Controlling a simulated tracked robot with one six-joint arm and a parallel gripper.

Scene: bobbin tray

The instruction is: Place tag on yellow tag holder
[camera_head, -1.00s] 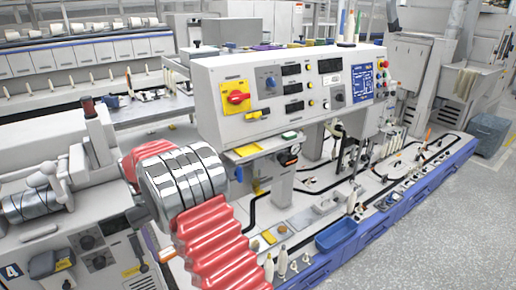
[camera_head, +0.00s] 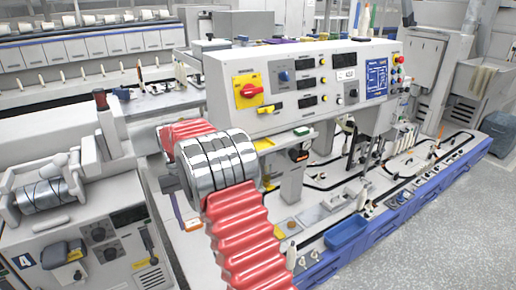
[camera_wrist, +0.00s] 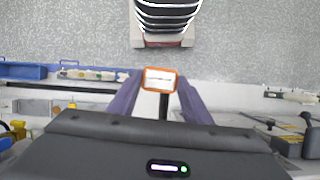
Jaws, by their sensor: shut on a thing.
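A small white tag with an orange frame (camera_wrist: 160,80) is between the two purple fingers of my gripper (camera_wrist: 160,97) in the wrist view. A dark stem shows below the tag, and the fingers are closed around it. In the head view an orange edge of the tag (camera_head: 192,224) shows beside my arm, left of the machine's deck; most of the gripper is hidden there. A yellow piece (camera_head: 264,145) sits under the left end of the control panel and may be the yellow tag holder; I cannot tell for certain. The tag is apart from it.
The control panel (camera_head: 310,84) with a yellow-and-red switch (camera_head: 248,91) overhangs the deck. A blue tray (camera_head: 346,232) and white bobbins stand along the front edge. A grey machine (camera_head: 75,235) is at the left. Open floor (camera_head: 455,230) lies at the right.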

